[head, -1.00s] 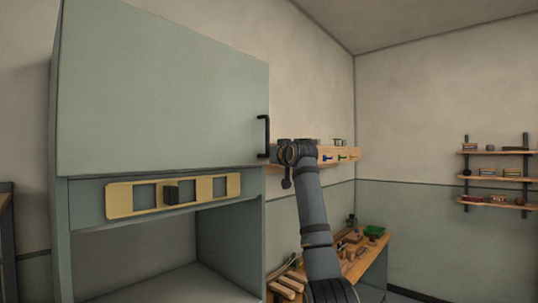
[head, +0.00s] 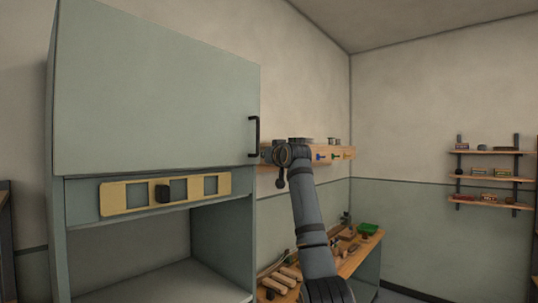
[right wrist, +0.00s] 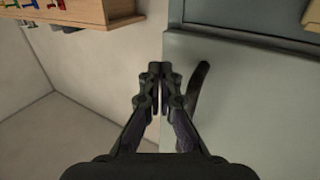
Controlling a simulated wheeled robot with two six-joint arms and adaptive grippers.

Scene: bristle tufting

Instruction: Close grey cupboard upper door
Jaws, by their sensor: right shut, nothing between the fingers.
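The grey cupboard's (head: 228,240) upper door (head: 150,90) is a flat grey-green panel covering its upper compartment. It looks shut or nearly shut; I cannot tell whether a small gap remains. Its black bar handle (head: 254,137) is near the lower right edge and shows in the right wrist view (right wrist: 198,90). My right gripper (right wrist: 159,70) is shut and empty, beside the door's handle edge, apart from the handle. In the head view it is at the arm's far end (head: 270,154), just right of the handle. My left gripper is out of view.
Below the door are a yellow slotted panel (head: 120,198) with a dark block and an open lower bay. A wooden wall rack (head: 340,155) is behind my right arm. A workbench (head: 352,262) with wooden pieces and a green tray stands right; wall shelves (head: 490,178) hang far right.

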